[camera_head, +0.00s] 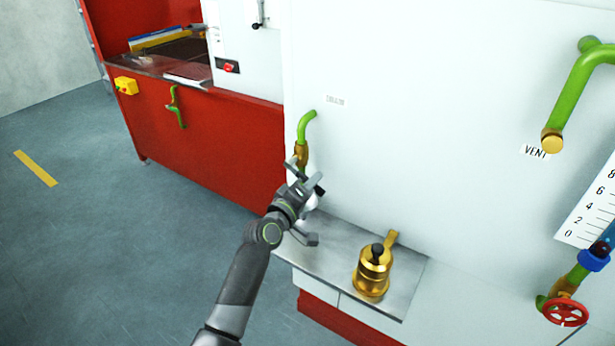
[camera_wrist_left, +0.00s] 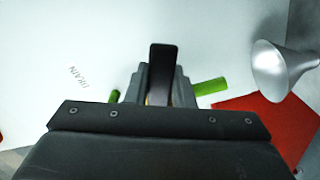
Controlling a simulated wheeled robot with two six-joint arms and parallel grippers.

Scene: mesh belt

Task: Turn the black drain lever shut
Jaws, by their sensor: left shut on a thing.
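The black drain lever (camera_wrist_left: 163,70) shows in the left wrist view, standing between the fingers of my left gripper (camera_wrist_left: 160,88), which is shut on it. The word DRAIN (camera_wrist_left: 86,78) is printed on the white wall beside it, with a green pipe (camera_wrist_left: 211,87) behind. In the head view my left gripper (camera_head: 304,181) is at the brass fitting (camera_head: 301,154) below the bent green pipe (camera_head: 307,124). The gripper hides most of the valve there, so the lever's exact angle is hard to tell. My right gripper is in neither view.
A silver funnel (camera_wrist_left: 288,64) is close beside the gripper in the left wrist view. A metal shelf (camera_head: 405,292) below carries a brass pot (camera_head: 373,275). A red cabinet (camera_head: 215,145) stands to the left. Open floor (camera_head: 100,200) lies at the far left.

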